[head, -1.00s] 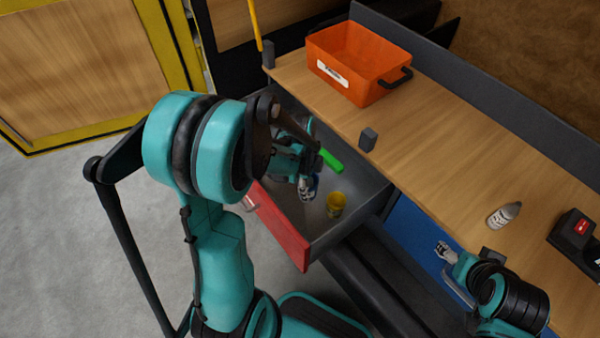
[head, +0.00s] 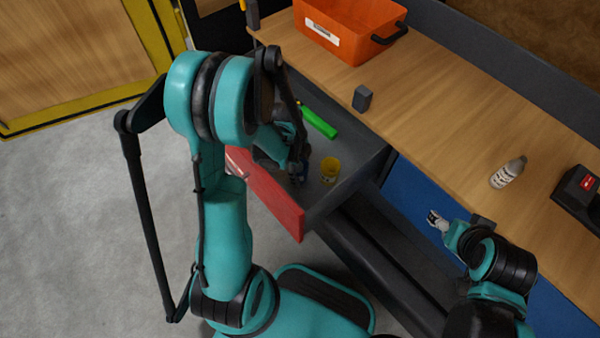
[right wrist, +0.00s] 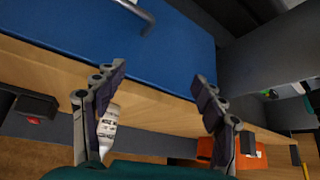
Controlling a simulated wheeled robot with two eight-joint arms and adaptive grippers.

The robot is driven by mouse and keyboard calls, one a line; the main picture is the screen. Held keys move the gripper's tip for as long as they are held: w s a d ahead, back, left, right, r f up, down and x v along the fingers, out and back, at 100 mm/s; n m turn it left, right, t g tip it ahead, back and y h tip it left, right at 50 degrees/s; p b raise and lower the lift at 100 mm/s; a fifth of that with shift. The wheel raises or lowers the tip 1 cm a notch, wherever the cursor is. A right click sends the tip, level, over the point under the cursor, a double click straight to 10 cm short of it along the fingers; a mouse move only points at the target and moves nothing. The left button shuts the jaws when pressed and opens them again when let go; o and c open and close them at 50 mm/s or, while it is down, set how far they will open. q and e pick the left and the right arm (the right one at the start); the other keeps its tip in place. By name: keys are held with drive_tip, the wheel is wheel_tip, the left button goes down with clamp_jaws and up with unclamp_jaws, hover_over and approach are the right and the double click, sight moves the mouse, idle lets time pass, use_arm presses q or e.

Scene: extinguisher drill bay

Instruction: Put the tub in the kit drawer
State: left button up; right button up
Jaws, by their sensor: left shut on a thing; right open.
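A small yellow tub (head: 330,169) stands in the open kit drawer (head: 345,192), near its right side wall. My left gripper (head: 299,175) reaches into the drawer, left of the yellow tub and apart from it in the picture. It is shut on a small blue thing (head: 304,168), mostly hidden by the fingers; I cannot tell what it is. My right gripper (head: 437,221) is open and empty by the blue front below the worktop. Its spread fingers also show in the right wrist view (right wrist: 160,82).
A green object (head: 319,122) lies farther back in the drawer. The drawer's red front (head: 272,200) faces the floor space. On the wooden worktop (head: 430,125) stand an orange bin (head: 345,30), a white bottle (head: 508,172) and a dark device (head: 578,190). The worktop's middle is clear.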

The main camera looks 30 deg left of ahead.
use_arm(q)
drive_tip(key=shift+r, duration=0.1)
drive_tip(key=o, duration=1.3)
